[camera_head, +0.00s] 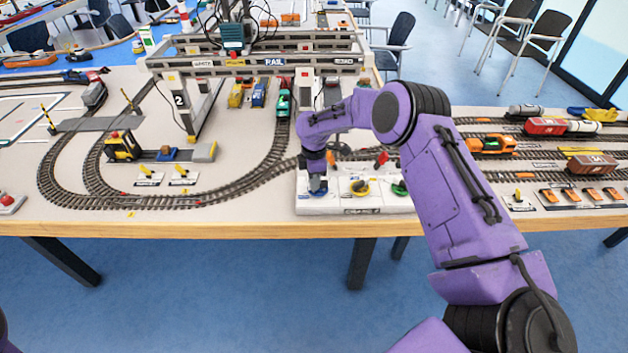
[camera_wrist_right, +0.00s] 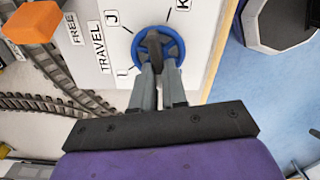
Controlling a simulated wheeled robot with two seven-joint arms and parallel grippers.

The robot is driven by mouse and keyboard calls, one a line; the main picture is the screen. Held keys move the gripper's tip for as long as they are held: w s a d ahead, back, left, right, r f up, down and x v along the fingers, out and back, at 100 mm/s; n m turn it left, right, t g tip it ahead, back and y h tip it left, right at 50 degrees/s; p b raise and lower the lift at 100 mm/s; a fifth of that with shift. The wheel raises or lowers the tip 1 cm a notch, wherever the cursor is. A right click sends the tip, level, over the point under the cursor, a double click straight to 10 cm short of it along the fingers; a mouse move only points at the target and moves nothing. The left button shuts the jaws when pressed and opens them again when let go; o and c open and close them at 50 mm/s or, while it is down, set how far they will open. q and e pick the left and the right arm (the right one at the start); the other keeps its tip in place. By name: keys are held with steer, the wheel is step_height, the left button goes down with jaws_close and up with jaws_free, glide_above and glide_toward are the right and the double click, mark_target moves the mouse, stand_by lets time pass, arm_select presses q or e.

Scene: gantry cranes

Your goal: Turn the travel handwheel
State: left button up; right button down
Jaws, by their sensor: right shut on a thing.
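The travel handwheel (camera_wrist_right: 180,48) is a blue ring with a dark grey bar across its middle. It sits on a white panel (camera_wrist_right: 112,12) printed TRAVEL and FREE, with letter marks I, J and K around the wheel. My right gripper (camera_wrist_right: 158,68) is at the wheel from above, its two fingers shut on the grey bar. In the head view my right gripper (camera_head: 317,183) points down onto the left end of the white control box (camera_head: 400,203) and hides most of the handwheel. My left gripper is not in view.
Model tracks curve left of the box. A gantry crane (camera_head: 270,62) stands behind. The table's front edge (camera_head: 240,229) is close to the box.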

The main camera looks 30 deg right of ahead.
steer(key=shift+r+n, duration=0.1)
steer(key=shift+n, duration=0.3)
steer(key=c, duration=1.2)
jaws_free()
steer(key=shift+o, duration=0.2)
step_height(320, 180, up, 10)
steer(key=b, duration=0.2)
steer(key=shift+r, duration=0.25)
